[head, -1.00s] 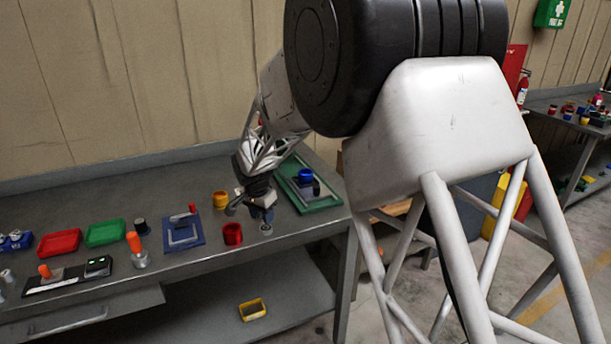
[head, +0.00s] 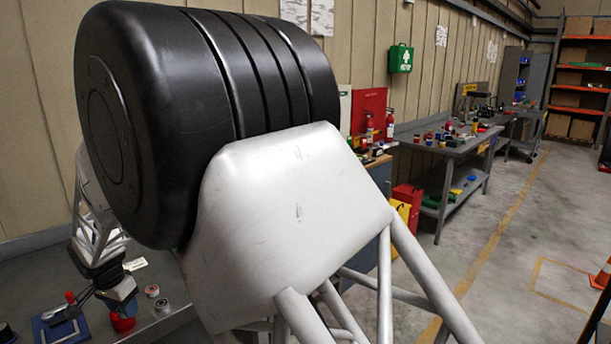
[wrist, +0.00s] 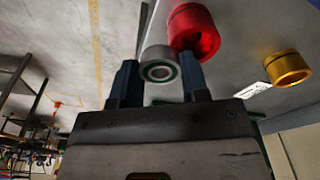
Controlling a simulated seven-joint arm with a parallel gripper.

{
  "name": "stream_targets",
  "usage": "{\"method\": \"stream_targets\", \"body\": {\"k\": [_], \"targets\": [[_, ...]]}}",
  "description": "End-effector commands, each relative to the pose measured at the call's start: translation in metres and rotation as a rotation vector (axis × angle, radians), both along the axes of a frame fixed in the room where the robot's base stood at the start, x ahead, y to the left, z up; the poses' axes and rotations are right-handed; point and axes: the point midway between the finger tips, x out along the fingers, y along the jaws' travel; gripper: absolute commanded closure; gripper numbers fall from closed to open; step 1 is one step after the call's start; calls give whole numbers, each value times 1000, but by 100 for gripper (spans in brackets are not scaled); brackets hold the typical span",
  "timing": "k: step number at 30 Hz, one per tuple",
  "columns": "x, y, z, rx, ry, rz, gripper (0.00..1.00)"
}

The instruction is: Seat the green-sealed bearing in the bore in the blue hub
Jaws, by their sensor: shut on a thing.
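In the wrist view my gripper (wrist: 160,82) is shut on a grey metal bearing (wrist: 158,54) with a dark green seal ring around its hole. The bearing sits between the two dark blue fingers, its ringed face towards the camera. In the head view my gripper (head: 117,296) is at the lower left, over the bench near a red cup-like part; the bearing cannot be made out there. The blue hub is not seen in either view now.
A red hollow part (wrist: 193,30) appears just beyond the bearing in the wrist view, with a yellow ring (wrist: 289,68) to the right. Two small round parts (head: 152,290) and a blue tray (head: 60,332) lie on the grey bench (head: 170,272). Other benches stand further right.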

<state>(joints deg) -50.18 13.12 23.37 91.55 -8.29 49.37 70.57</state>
Motion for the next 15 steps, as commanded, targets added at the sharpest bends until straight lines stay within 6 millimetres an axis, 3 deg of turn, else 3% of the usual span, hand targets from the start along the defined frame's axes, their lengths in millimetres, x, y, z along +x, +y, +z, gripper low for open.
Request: {"method": "stream_targets", "body": {"k": [9, 15], "targets": [[-68, 14, -7, 0, -1, -36, 84], [-95, 14, -17, -1, 0, -53, 84]]}}
